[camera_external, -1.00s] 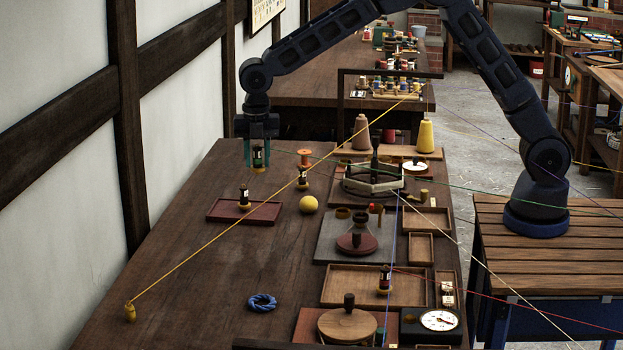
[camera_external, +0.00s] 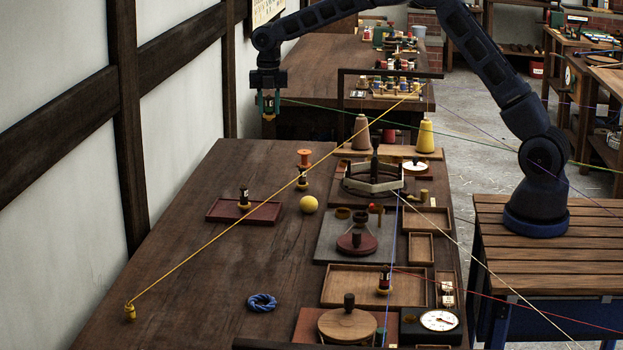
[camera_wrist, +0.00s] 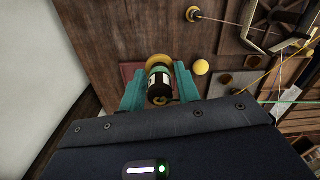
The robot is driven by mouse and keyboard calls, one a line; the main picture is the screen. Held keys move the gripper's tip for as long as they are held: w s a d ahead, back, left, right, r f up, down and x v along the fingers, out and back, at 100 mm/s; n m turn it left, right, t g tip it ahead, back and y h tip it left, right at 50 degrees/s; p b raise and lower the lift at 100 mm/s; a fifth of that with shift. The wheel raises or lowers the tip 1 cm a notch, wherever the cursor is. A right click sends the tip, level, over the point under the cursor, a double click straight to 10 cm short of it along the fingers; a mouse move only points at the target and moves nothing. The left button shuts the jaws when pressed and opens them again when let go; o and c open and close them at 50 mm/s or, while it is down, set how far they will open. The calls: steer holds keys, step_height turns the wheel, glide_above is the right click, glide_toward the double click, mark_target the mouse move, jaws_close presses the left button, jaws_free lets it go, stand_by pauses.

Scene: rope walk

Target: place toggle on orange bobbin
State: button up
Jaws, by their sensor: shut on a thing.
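My gripper (camera_external: 268,107) is raised above the far left of the long table. It is shut on a dark toggle with a pale label band and a yellow end; the toggle (camera_wrist: 159,84) also shows between the teal fingers in the wrist view. The orange bobbin (camera_external: 304,155) stands upright on the table, lower and to the right of my gripper, apart from it. A similar dark piece with a yellow base (camera_external: 302,181) stands just in front of the bobbin; whether they touch is unclear.
A red tray (camera_external: 222,213) holds another dark piece (camera_external: 244,199). A yellow ball (camera_external: 309,204) lies nearby. A yellow cord runs taut from a peg (camera_external: 130,311) across the table. A green line runs rightward from near my gripper. Trays and a winder fill the right side.

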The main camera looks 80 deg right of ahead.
steer(key=s+d+r, duration=0.1)
steer(key=s+d, duration=0.2)
steer(key=d, duration=0.8)
steer(key=s+d+r, duration=0.1)
steer(key=s+d, duration=0.3)
steer(key=d, duration=0.8)
glide_above(305, 152)
step_height(305, 152, down, 20)
steer(key=shift+w+d+r, duration=0.1)
steer(key=shift+r, duration=0.05)
steer(key=o, duration=1)
